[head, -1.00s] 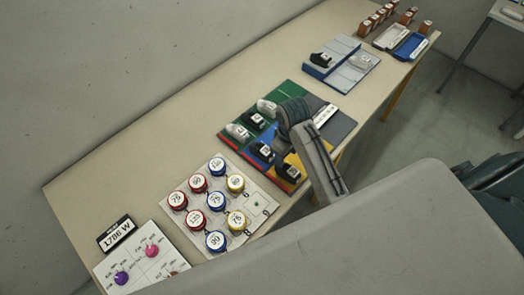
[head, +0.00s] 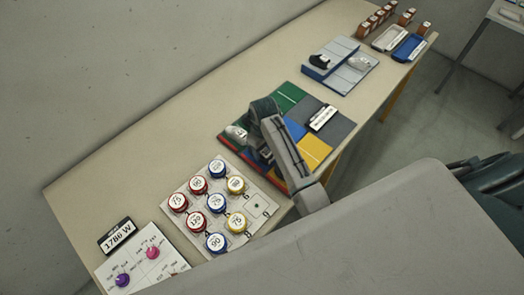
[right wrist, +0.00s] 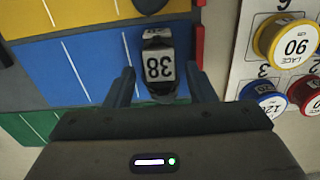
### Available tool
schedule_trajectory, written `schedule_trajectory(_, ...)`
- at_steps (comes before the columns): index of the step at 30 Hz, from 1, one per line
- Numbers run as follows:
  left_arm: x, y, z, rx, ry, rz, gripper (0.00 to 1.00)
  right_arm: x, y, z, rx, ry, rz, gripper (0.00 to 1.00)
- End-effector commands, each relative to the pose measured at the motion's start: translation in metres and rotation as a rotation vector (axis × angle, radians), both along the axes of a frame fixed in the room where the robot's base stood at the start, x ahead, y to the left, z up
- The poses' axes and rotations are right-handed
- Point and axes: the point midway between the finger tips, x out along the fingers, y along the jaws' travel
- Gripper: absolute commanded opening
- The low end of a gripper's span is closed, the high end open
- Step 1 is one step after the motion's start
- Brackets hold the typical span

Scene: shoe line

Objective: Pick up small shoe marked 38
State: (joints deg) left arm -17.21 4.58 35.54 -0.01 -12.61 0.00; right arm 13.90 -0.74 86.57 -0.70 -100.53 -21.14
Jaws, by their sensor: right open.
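The small dark shoe marked 38 (right wrist: 158,66) shows in the right wrist view, its white label upside down. My right gripper (right wrist: 160,80) is open, with one finger on each side of the shoe. I cannot tell whether either finger touches it. In the head view my right arm covers much of the mat (head: 313,148), and the shoe marked 38 cannot be made out there. A white shoe (head: 236,133) stands at the mat's left end. My left gripper is not in view.
A board of numbered lace spools (head: 216,203) lies left of the mat; a yellow spool (right wrist: 286,38) is close by in the wrist view. A dark shoe (right wrist: 150,4) is at the wrist view's top edge. A blue-grey stand (head: 340,66) with two shoes is further back.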

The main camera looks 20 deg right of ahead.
Motion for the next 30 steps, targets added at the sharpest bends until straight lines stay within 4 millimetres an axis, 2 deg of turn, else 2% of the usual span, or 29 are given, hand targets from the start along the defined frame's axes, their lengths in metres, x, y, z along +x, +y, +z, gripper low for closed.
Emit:
schedule_trajectory(1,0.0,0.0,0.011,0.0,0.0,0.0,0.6,-0.002,0.001,-0.003,0.0,0.005,0.0,0.5)
schedule_trajectory(6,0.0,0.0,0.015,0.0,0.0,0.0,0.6,-0.001,0.001,-0.025,0.0,0.001,0.0,0.5)
schedule_trajectory(14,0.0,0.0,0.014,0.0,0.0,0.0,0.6,0.0,0.001,-0.03,-0.001,-0.001,0.0,0.5)
schedule_trajectory(15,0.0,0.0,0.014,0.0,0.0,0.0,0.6,0.0,0.001,-0.03,-0.001,-0.001,0.0,0.48)
schedule_trajectory(20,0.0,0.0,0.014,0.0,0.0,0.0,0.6,0.0,0.001,-0.03,-0.001,-0.001,0.0,0.17)
schedule_trajectory(30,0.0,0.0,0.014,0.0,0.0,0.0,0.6,0.0,0.001,-0.028,0.0,-0.002,0.0,0.16)
